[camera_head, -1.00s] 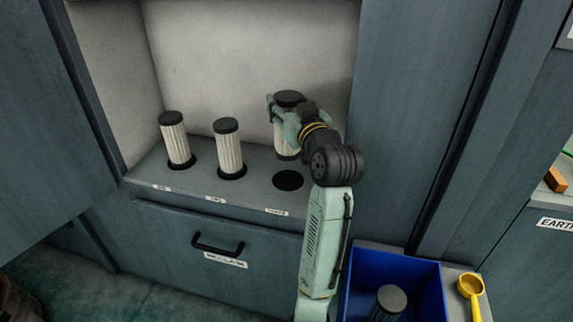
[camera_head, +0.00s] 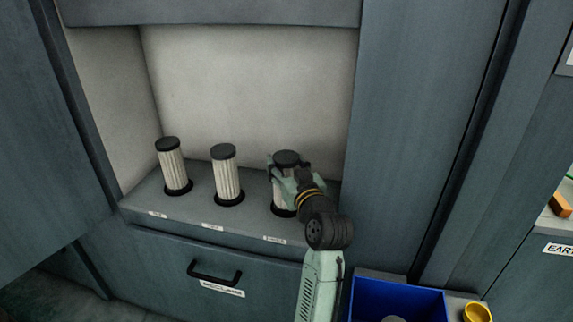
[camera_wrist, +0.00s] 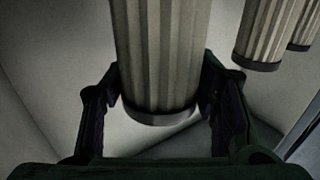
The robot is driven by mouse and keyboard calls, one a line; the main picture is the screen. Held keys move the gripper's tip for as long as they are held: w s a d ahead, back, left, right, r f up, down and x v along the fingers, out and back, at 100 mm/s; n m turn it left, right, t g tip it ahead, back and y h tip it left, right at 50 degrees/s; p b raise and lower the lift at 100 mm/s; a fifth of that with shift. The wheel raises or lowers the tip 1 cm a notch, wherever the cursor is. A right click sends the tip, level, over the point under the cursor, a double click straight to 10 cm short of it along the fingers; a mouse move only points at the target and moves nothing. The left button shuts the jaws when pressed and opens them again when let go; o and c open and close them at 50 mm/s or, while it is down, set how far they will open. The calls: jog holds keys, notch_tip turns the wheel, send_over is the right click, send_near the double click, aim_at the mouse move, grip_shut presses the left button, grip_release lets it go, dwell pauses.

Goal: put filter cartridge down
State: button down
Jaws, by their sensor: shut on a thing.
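The filter cartridge (camera_head: 283,198) is a pale pleated cylinder with a dark cap, upright at the right end of the shelf. My gripper (camera_head: 285,183) is shut around its upper body. The cartridge's lower end is at the rightmost dark round socket, and that socket is largely covered by it. I cannot tell whether it is fully seated. In the wrist view the held cartridge (camera_wrist: 158,60) stands between the two fingers, its dark end ring visible.
Two like cartridges stand in the left socket (camera_head: 173,168) and the middle socket (camera_head: 227,176). A cabinet wall (camera_head: 430,130) rises close to the right. Below right are a blue bin (camera_head: 400,296) and a yellow scoop (camera_head: 477,312). A drawer handle (camera_head: 213,272) juts out below the shelf.

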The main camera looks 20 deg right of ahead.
jog(key=shift+r, duration=0.1)
jog(key=shift+f, duration=0.2)
jog(key=c, duration=0.6)
grip_release()
jog(key=shift+r, duration=0.15)
jog(key=s, duration=0.6)
jog(key=shift+b, duration=0.3)
jog(key=shift+s, duration=0.75)
